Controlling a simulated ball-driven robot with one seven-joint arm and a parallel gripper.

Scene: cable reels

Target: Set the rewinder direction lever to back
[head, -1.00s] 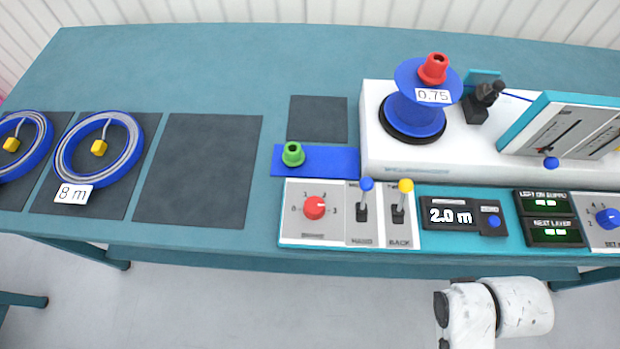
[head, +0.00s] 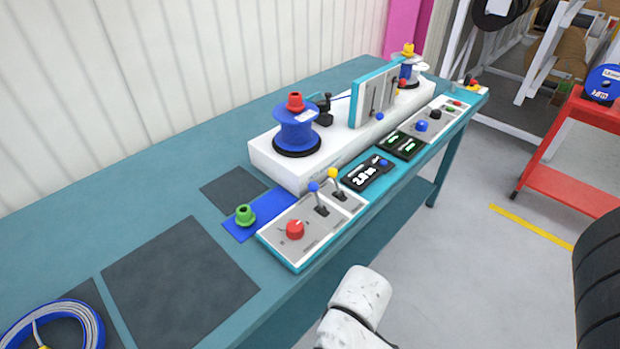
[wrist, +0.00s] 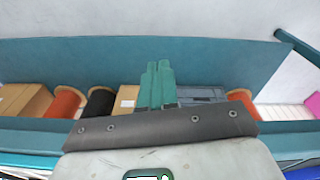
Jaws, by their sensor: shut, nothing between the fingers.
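The rewinder's control panel (head: 300,255) is at the table's front edge in the head view. The yellow-knobbed lever (head: 333,174) stands on it to the right of the blue-knobbed lever (head: 314,187). The word BACK shows below the yellow lever in the earlier head view, and its knob leans away from that word; the label is too small to read now. My gripper (wrist: 157,70) shows in the wrist view with its green fingers shut together and empty. It is apart from the levers, which do not show there. In the head view only my white arm shows, in front of the table.
A red brake knob (head: 295,229) sits left of the levers, with a display (head: 367,173) to their right. A blue reel (head: 297,133) stands on the white machine behind. A red cart (head: 560,150) stands right. The wrist view shows boxes (wrist: 25,100) on a shelf.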

